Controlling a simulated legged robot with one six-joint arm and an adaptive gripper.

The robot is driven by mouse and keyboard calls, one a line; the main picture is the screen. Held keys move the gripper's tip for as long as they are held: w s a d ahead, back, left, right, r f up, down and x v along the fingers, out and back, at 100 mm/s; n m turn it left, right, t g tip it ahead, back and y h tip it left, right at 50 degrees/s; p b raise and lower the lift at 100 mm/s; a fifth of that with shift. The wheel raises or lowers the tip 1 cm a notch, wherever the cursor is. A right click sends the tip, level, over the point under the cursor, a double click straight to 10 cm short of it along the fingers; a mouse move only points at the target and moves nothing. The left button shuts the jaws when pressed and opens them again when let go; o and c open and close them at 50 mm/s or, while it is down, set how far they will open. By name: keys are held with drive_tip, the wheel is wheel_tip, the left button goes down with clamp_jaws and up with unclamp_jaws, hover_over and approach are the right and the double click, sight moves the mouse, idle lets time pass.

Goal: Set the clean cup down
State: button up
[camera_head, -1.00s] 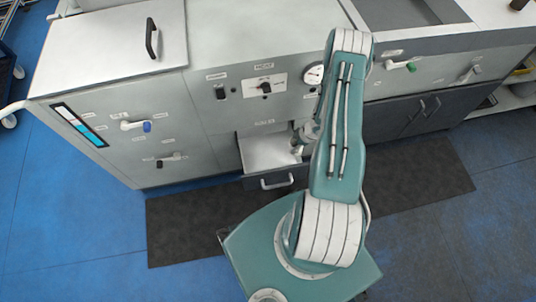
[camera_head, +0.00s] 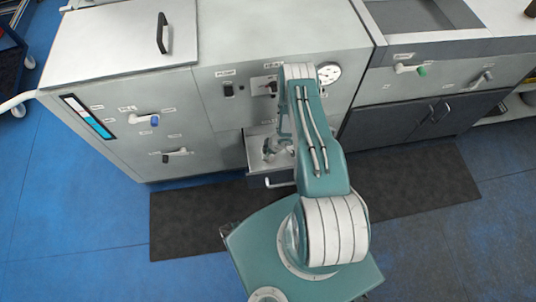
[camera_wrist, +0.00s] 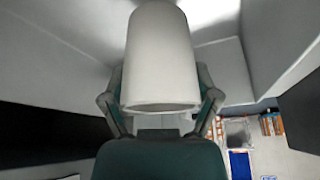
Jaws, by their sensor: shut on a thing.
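A plain white cup (camera_wrist: 162,50) fills the upper middle of the wrist view, its wider end towards the bottom of the picture. My gripper (camera_wrist: 162,92) is shut on it, with one finger on each side. In the head view my gripper (camera_head: 274,150) is at the open bay or drawer (camera_head: 259,132) low in the grey machine's front, left of my arm. The cup cannot be made out in the head view. Whether it touches the surface beneath is hidden.
The grey machine (camera_head: 215,115) has switches, a gauge (camera_head: 329,73) and levers with blue and green (camera_head: 421,70) ends on its front. The drawer handle (camera_head: 279,183) sticks out below the opening. A dark mat (camera_head: 190,220) lies on the blue floor. Pale walls stand close around the cup in the wrist view.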

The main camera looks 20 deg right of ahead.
drive_tip(key=shift+d+f, duration=0.1)
drive_tip(key=shift+f, duration=1.15)
drive_tip(key=shift+f, duration=0.2)
drive_tip(key=o, duration=1)
drive_tip(key=shift+c, duration=0.2)
drive_tip(key=v, duration=1.2)
drive_tip(key=shift+r, duration=0.2)
